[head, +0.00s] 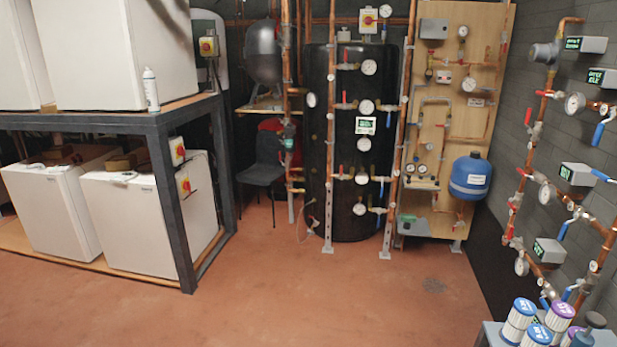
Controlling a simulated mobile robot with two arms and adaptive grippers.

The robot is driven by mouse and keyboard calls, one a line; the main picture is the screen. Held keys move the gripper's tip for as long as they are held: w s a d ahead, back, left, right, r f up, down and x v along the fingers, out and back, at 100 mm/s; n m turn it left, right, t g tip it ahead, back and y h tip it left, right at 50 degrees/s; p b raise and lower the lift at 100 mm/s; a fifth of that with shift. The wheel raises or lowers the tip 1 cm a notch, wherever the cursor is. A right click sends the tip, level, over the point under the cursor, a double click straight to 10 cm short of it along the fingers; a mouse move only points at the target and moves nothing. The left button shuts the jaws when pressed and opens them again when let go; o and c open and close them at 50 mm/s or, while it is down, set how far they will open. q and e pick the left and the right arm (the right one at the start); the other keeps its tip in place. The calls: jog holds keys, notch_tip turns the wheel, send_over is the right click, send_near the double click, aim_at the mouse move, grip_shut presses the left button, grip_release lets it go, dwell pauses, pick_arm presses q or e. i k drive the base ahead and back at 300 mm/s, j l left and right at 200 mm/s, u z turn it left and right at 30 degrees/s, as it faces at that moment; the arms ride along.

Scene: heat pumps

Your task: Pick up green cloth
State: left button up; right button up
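I cannot make out a green cloth anywhere in the head view. Pale, crumpled items (122,177) lie on top of the lower white units at the left, but they look white and are too small to identify. Neither of my grippers is in view.
A dark metal rack (162,190) with white units (130,225) stands at the left. A white spray bottle (150,90) is on its upper shelf. A dark chair (262,174) and black tank (345,135) stand behind. Several canisters (519,320) sit bottom right. The red floor (320,290) is clear.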

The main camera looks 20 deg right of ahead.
aim_at(404, 217)
jog(key=i+z, duration=0.2)
jog(key=i, duration=0.25)
jog(key=i+z, duration=0.25)
jog(key=i, duration=0.2)
jog(key=i+j+z, duration=0.2)
jog(key=i, duration=0.25)
jog(key=i+j+z, duration=0.25)
jog(key=i, duration=0.2)
jog(key=i+l+z, duration=0.1)
jog(key=i+z, duration=0.2)
jog(key=i, duration=0.25)
jog(key=i+z, duration=0.3)
jog(key=i, duration=0.2)
jog(key=i+j+z, duration=0.3)
jog(key=i, duration=0.25)
jog(key=i+j+z, duration=0.25)
jog(key=i, duration=0.25)
